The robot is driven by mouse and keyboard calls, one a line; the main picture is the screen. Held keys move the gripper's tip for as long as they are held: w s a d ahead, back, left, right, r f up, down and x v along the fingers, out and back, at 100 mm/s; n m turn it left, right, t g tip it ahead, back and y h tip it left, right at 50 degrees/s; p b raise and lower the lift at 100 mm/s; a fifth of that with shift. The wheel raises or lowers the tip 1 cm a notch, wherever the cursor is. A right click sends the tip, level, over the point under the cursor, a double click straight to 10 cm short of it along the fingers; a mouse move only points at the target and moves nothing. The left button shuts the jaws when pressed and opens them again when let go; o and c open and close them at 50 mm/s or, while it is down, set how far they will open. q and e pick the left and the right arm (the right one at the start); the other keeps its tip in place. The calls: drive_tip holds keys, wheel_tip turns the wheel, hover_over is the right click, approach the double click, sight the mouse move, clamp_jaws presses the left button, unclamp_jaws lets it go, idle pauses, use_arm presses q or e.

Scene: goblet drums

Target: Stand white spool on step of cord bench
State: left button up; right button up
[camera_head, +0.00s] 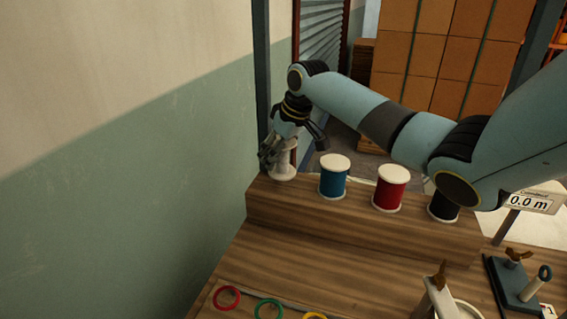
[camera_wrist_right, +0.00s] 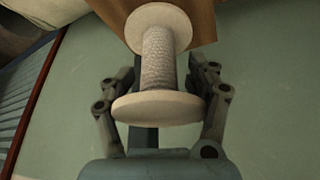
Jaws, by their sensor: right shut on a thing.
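The white spool (camera_head: 283,165) is at the far left end of the raised wooden step (camera_head: 350,222) of the cord bench. My right gripper (camera_head: 285,148) is around it there, partly hiding it. In the right wrist view the white spool (camera_wrist_right: 158,62) lies between the two fingers of my right gripper (camera_wrist_right: 160,88), which is shut on it. Its far flange is over the brown wood. I cannot tell whether its base touches the step. My left gripper is not in view.
A blue spool (camera_head: 333,178), a red spool (camera_head: 389,190) and a black spool (camera_head: 441,207) stand on the step to the right. Coloured rings, such as a red ring (camera_head: 227,297), lie on the lower bench. The green wall (camera_head: 120,200) is close on the left.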

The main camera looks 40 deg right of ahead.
sight(287, 143)
wheel_tip(287, 143, down, 3)
drive_tip(key=shift+f, duration=0.2)
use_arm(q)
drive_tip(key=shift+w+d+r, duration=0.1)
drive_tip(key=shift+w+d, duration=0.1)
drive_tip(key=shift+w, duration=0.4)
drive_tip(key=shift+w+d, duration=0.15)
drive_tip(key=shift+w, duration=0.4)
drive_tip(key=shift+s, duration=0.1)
use_arm(e)
drive_tip(key=o, duration=0.8)
drive_tip(key=shift+f, duration=0.1)
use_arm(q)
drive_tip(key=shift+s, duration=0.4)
use_arm(e)
drive_tip(key=o, duration=0.6)
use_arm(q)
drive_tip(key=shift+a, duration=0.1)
use_arm(e)
drive_tip(key=shift+s+r, duration=0.1)
drive_tip(key=shift+r, duration=0.25)
drive_tip(key=v, duration=1.1)
drive_tip(key=shift+s+r, duration=0.15)
drive_tip(key=shift+r, duration=0.15)
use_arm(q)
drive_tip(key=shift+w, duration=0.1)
